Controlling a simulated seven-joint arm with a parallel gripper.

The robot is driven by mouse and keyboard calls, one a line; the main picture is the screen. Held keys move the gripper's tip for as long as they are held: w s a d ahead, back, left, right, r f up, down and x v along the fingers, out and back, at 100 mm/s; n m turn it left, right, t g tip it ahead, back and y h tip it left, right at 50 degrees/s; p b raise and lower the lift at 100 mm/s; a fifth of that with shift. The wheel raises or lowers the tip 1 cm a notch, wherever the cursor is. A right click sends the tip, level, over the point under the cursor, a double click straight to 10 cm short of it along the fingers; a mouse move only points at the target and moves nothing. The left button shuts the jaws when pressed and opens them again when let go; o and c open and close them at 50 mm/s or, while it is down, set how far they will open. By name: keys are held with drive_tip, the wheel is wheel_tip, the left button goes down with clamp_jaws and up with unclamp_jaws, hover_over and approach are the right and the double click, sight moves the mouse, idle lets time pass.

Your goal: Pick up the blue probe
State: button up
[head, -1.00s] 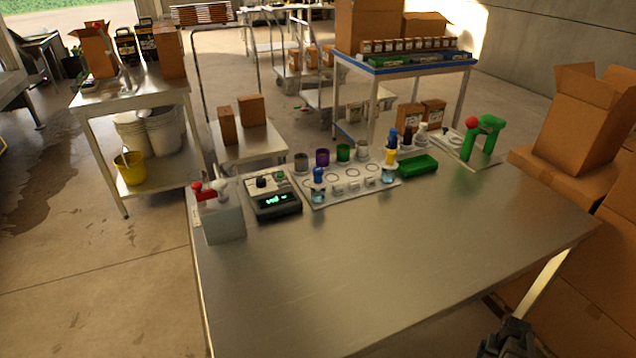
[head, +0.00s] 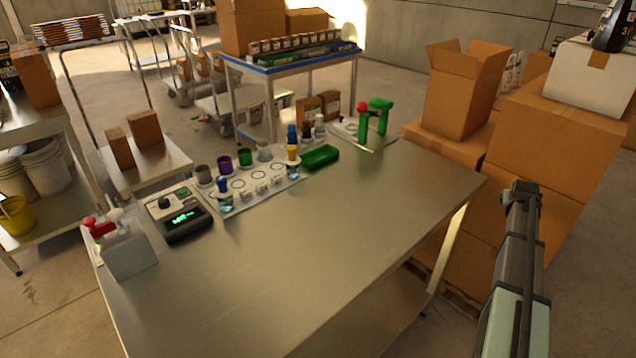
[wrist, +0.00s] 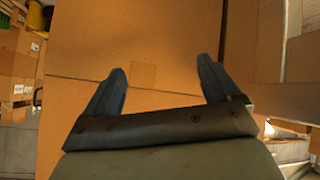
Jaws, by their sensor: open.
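A blue-topped probe (head: 222,184) stands upright in a small clear beaker of bluish liquid (head: 226,203), at the front left of a pale mat (head: 240,205) on the metal table. A similar yellow-topped probe (head: 292,152) stands in another beaker at the mat's right end. My gripper (head: 522,190) is off the table's right side, in front of cardboard boxes and far from the blue probe. In the wrist view my gripper (wrist: 162,78) has its two dark fingers apart, with nothing between them but cardboard behind. The blue probe is not in the wrist view.
The metal table (head: 300,240) is bare at its front and right. A black meter (head: 180,215) and a grey box with red top (head: 128,250) stand left. Several coloured cups line the mat's back. A green tray (head: 320,157) and green stand (head: 375,118) are right.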

drive_tip(key=w+a+r+t, duration=0.1)
drive_tip(key=w+a+r, duration=0.35)
drive_tip(key=r, duration=0.35)
drive_tip(key=w+a+r+n+y, duration=0.1)
drive_tip(key=a, duration=0.5)
drive_tip(key=w+a+n+y, duration=0.1)
drive_tip(key=w+a, duration=0.1)
drive_tip(key=a, duration=0.5)
drive_tip(key=w+a+r+n+y, duration=0.1)
drive_tip(key=w+a, duration=0.1)
drive_tip(key=a, duration=0.4)
drive_tip(key=shift+a+r, duration=0.2)
drive_tip(key=shift+r, duration=0.15)
drive_tip(key=a+r+n+g+y, duration=0.1)
drive_tip(key=a+r+n+y, duration=0.15)
drive_tip(key=a, duration=1.65)
drive_tip(key=n+g+y, duration=0.4)
drive_tip(key=n+g, duration=0.1)
drive_tip(key=n, duration=0.3)
approach(223, 179)
drive_tip(key=x, duration=0.7)
drive_tip(key=shift+w+a, duration=0.1)
drive_tip(key=shift+w, duration=0.1)
drive_tip(key=shift+s+x, duration=0.15)
drive_tip(key=shift+x, duration=1.2)
drive_tip(key=shift+s+x, duration=0.15)
drive_tip(key=shift+x, duration=1.2)
drive_tip(key=shift+f, duration=0.1)
